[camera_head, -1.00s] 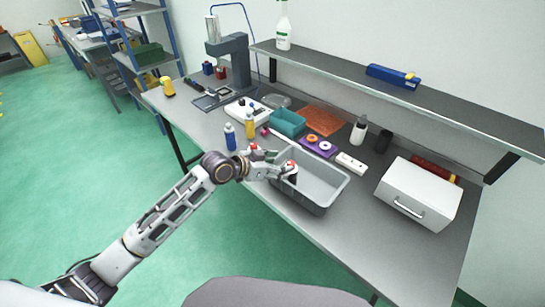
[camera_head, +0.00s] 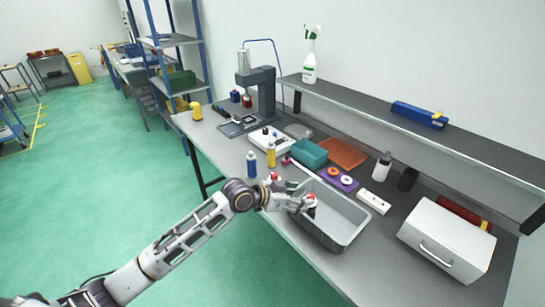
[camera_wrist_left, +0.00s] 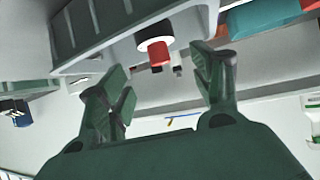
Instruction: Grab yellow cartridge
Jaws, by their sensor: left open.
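A yellow cylinder (camera_head: 271,155), likely the cartridge, stands upright on the workbench beside a blue cylinder (camera_head: 251,163) in the head view. I cannot make it out in the wrist view. My left gripper (camera_head: 290,190) is at the near left edge of the grey tray, to the right of and nearer than the yellow cylinder, apart from it. In the left wrist view the gripper's (camera_wrist_left: 163,75) fingers are spread and empty. A dark, red-tipped item (camera_wrist_left: 158,50) shows beyond them. My right gripper is not in view.
The grey tray (camera_head: 349,239) lies under the gripper. A teal bin (camera_head: 309,153), a purple holder with rings (camera_head: 350,187) and a white power strip (camera_head: 374,202) stand behind it. A white box (camera_head: 447,240) is at right. The shelf (camera_head: 425,137) overhangs the back.

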